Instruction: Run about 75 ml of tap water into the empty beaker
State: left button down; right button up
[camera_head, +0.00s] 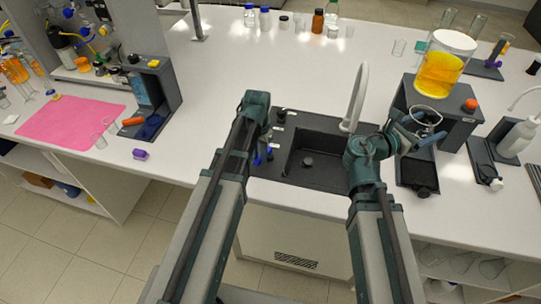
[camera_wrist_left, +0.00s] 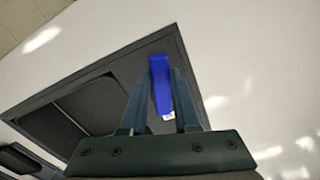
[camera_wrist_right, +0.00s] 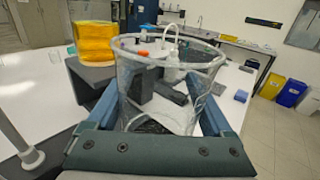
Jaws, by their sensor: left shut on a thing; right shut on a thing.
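The clear glass beaker (camera_head: 428,114) is held upright by my right gripper (camera_head: 418,134), to the right of the tap and clear of its spout. In the right wrist view the beaker (camera_wrist_right: 165,95) stands between the two fingers, and I see no water in it. The white arched tap spout (camera_head: 358,92) rises behind the black sink (camera_head: 290,170). My left gripper (camera_head: 263,152) is low over the left part of the sink unit. In the left wrist view its fingers (camera_wrist_left: 161,82) are shut on a blue lever (camera_wrist_left: 159,88).
A jar of yellow liquid (camera_head: 440,73) stands on a dark box (camera_head: 456,118) just behind the beaker. A black-topped scale-like plate (camera_head: 417,176) lies below it. A wash bottle (camera_head: 516,138) is at the right.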

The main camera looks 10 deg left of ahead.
pick_arm(q)
jog(key=shift+w+a+m, duration=0.3)
jog(key=shift+a+m, duration=0.2)
jog(key=shift+m, duration=0.7)
jog(key=shift+w+a+m, duration=0.3)
jog(key=shift+a+m, duration=0.15)
jog(key=shift+m, duration=0.75)
jog(key=c, duration=0.6)
grip_release()
jog(key=shift+c, duration=0.2)
jog(key=shift+r, duration=0.1)
pick_arm(e)
jog(key=shift+r, duration=0.1)
pick_arm(q)
notch_tip(320, 180, up, 12)
jog(key=p, duration=1.2)
pick_arm(e)
notch_tip(320, 180, up, 12)
jog(key=shift+f, duration=0.1)
